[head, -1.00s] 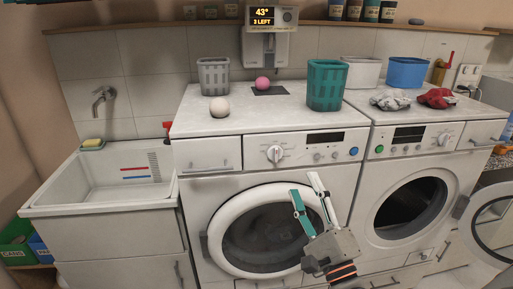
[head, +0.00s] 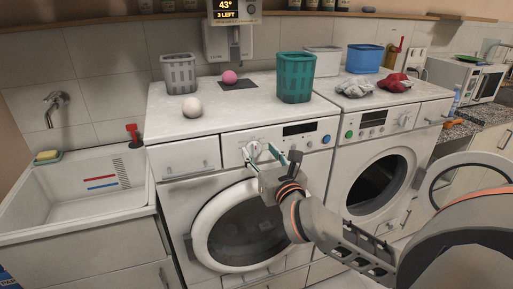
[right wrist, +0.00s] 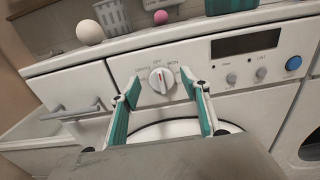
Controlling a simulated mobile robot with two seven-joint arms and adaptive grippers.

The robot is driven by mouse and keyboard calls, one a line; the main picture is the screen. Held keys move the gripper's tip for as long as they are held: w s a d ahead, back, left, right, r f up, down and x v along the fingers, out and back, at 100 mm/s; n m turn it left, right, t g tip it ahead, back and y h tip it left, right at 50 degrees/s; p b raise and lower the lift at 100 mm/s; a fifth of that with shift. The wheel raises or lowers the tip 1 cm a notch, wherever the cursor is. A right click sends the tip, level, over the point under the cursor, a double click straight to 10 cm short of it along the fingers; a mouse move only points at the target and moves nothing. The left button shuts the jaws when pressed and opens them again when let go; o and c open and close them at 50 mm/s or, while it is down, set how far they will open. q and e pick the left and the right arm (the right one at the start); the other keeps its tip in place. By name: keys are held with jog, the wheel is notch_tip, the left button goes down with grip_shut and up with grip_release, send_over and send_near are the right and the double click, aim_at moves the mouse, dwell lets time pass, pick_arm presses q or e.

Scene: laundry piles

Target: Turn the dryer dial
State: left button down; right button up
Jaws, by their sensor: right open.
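A round white dial (head: 254,149) sits on the control panel of the left front-loading machine (head: 170,194), whose round door is shut. In the right wrist view the dial (right wrist: 162,80) has a red mark and printed labels around it. My right gripper (head: 271,157) is open in front of this panel, with teal finger pads. In the right wrist view its fingertips (right wrist: 160,84) appear on either side of the dial; I cannot tell whether they touch it. The right machine (head: 343,165) has its own dial (head: 404,120) and an open door. My left gripper is not in view.
A sink (head: 70,190) is at left. The open door (head: 470,180) juts out at right.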

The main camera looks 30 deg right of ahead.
aim_at(254, 149)
jog(key=shift+x, duration=1.35)
jog(key=c, duration=1.1)
